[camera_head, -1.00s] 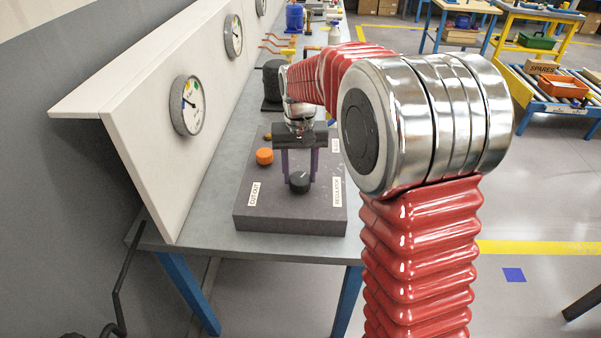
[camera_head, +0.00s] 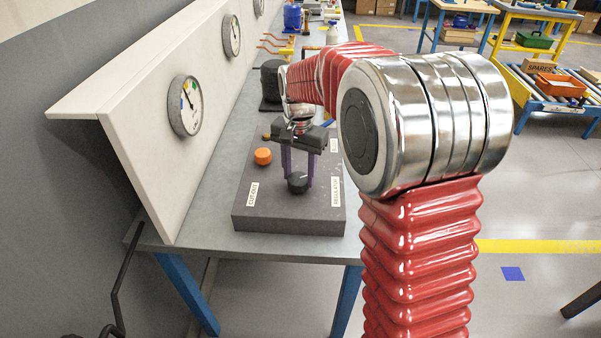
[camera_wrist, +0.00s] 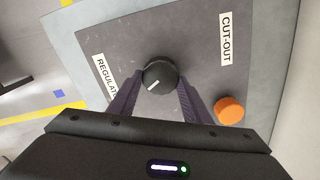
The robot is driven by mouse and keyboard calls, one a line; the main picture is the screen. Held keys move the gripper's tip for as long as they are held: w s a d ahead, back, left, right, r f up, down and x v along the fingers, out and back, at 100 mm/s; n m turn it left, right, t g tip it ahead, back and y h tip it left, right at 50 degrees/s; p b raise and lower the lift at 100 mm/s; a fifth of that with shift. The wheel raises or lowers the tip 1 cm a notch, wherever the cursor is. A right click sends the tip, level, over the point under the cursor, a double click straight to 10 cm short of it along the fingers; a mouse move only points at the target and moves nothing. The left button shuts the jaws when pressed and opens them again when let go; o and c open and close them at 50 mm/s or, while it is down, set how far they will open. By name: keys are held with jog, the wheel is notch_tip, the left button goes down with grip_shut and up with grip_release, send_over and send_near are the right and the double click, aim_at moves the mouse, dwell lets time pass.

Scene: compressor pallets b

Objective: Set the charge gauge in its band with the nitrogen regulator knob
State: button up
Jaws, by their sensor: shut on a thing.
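The black regulator knob (camera_head: 297,183) sits on the grey block (camera_head: 280,222) on the bench, beside the REGULATOR label. In the wrist view the knob (camera_wrist: 160,77) has a white pointer mark aimed toward the lower left. My gripper (camera_head: 297,178) points down, its purple fingers on either side of the knob, shut on it; the wrist view shows the fingers (camera_wrist: 158,88) against its sides. The nearest gauge (camera_head: 185,106) on the white panel has coloured marks and a dark needle pointing to the upper left; its exact reading is too small to tell.
An orange cut-out knob (camera_head: 263,156) stands on the same block, left of my gripper; it also shows in the wrist view (camera_wrist: 229,110). A black cylinder (camera_head: 271,82) stands behind the block. The white panel (camera_head: 150,130) rises along the left. A second gauge (camera_head: 232,36) is farther back.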

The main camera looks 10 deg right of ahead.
aim_at(299, 177)
jog(key=shift+s+f, duration=0.1)
jog(key=o, duration=1.1)
jog(key=shift+c, duration=0.2)
notch_tip(299, 177, up, 14)
jog(key=shift+f, duration=0.1)
dwell(1.2)
